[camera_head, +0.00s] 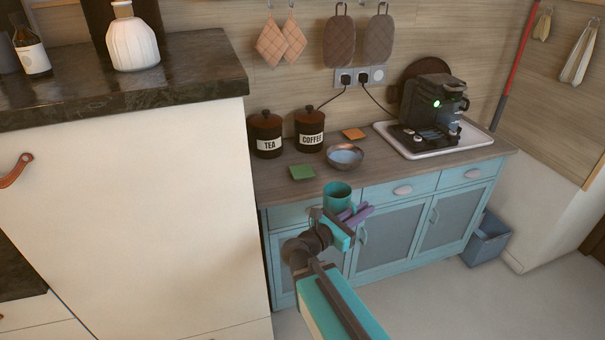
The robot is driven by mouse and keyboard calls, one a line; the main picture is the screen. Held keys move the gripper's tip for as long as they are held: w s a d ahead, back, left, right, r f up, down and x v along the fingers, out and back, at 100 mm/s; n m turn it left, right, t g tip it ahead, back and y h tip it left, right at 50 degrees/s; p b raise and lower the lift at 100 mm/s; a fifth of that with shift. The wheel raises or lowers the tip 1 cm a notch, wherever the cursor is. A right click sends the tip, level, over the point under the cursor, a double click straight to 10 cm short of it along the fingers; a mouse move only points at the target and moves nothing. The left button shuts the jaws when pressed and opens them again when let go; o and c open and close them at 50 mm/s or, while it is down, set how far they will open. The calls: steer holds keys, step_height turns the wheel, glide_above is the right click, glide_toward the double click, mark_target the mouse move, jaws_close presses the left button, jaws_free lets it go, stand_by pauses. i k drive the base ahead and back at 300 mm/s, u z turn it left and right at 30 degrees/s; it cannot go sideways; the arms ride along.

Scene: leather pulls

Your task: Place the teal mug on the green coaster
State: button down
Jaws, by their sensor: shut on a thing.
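The teal mug (338,194) is upright at the front edge of the blue cabinet's wooden top, right of and nearer than the green coaster. My gripper (355,212), with purple fingers, is shut on the mug from its near right side. The fingertips are partly hidden, and I cannot tell whether the mug's base is clear of the wood. The green coaster (302,172) lies flat and bare on the wooden top, to the left of the mug.
A grey bowl (345,157) stands behind the mug. TEA (266,134) and COFFEE (309,130) canisters stand behind the coaster. An orange coaster (354,134) lies farther back. A coffee machine (433,106) sits on a white tray (467,143) at right. A tall white cabinet (130,210) rises at left.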

mark_target(306, 170)
steer(key=z, duration=1.5)
steer(key=i, duration=2.45)
steer(key=z, duration=0.05)
